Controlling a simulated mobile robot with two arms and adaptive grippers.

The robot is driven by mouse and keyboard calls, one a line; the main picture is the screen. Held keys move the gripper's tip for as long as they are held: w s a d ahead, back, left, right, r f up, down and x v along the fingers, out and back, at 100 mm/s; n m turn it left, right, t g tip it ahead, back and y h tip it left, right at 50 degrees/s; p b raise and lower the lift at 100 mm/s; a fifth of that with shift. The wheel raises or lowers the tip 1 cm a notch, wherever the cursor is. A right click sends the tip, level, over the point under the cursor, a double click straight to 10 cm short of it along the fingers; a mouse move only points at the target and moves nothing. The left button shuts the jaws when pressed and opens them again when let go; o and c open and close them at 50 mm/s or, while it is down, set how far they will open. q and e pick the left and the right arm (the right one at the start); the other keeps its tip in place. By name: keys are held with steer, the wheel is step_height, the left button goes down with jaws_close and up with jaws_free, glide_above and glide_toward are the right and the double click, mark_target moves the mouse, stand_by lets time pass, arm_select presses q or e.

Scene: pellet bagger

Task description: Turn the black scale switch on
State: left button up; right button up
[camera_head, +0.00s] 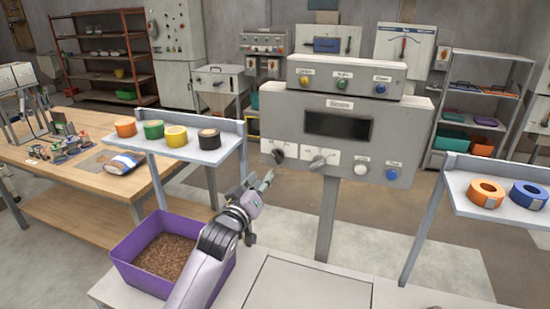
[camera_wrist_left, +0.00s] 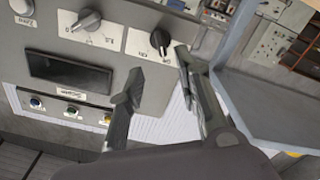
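The grey scale panel (camera_head: 285,130) has a dark display in the middle and fills the upper left of the left wrist view, upside down. The black scale switch (camera_head: 278,155) is the leftmost knob on a white label; in the left wrist view (camera_wrist_left: 160,40) it sits beyond my fingertips. My right gripper is out of view.
A white button (camera_head: 361,168) and a blue button (camera_head: 392,173) are right of the knobs. A shelf with several tape rolls (camera_head: 180,150) stands close at left; another shelf (camera_head: 500,205) is at right. A purple bin of pellets (camera_head: 128,262) is below my left arm.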

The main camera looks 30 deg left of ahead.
mark_target(276, 160)
arm_select(q)
steer(key=p+x, duration=0.2)
steer(key=x, duration=0.9)
steer(key=shift+w+a, duration=0.1)
steer(key=shift+w, duration=0.05)
steer(key=shift+c, duration=0.3)
jaws_close()
